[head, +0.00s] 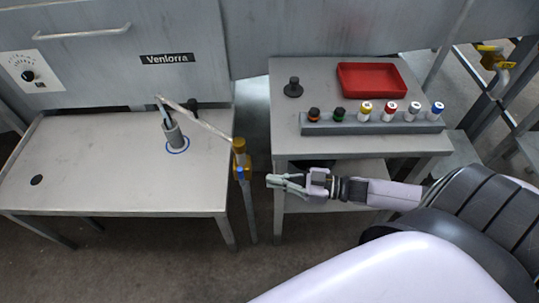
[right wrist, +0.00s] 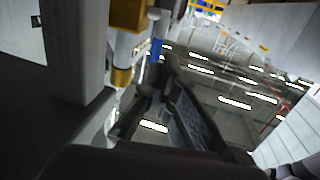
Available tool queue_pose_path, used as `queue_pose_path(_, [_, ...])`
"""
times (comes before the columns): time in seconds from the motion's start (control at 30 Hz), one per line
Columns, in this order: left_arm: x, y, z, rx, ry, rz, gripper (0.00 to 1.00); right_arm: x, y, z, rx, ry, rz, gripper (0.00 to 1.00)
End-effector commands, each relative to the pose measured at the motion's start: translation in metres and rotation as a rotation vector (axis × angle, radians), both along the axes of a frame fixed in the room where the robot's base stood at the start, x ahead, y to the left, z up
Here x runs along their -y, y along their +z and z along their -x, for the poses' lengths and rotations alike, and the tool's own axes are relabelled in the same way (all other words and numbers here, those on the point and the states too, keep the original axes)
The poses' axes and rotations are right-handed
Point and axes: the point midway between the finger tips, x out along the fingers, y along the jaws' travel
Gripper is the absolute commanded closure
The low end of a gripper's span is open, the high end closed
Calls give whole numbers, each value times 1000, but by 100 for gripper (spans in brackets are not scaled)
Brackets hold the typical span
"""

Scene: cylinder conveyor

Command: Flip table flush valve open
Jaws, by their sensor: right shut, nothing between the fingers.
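The flush valve (head: 241,158) is a yellow, brass-coloured fitting on a post at the right edge of the left table (head: 90,160), with a small blue part on its lower side. In the right wrist view the yellow valve body (right wrist: 125,25) and the blue part (right wrist: 157,48) show at the top, close to the camera. My right gripper (head: 270,181) is shut and empty, just right of the valve and a little below it, with a small gap in the head view. My left gripper is not in view.
A grey nozzle (head: 174,136) with a long pale bar stands on the left table. The right table (head: 292,143) holds a red tray (head: 372,80), a rack (head: 372,124) of several coloured-cap cylinders and a dark knob-like piece (head: 293,87). A gap separates the tables.

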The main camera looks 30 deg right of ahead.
Motion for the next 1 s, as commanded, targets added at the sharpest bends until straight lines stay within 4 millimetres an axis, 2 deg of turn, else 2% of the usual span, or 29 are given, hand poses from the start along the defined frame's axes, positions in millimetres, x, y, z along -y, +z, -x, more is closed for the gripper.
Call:
queue_pose_path(0.13, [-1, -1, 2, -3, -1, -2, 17, 18, -1, 17, -1, 1, 1, 100])
queue_pose_path(0.3, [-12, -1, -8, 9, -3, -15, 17, 40, -1, 38, -2, 1, 2, 100])
queue_pose_path(0.5, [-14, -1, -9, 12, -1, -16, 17, 58, 0, 53, 1, 0, 1, 100])
queue_pose_path(1.0, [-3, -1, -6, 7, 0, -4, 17, 61, 0, 56, 3, 0, -2, 100])
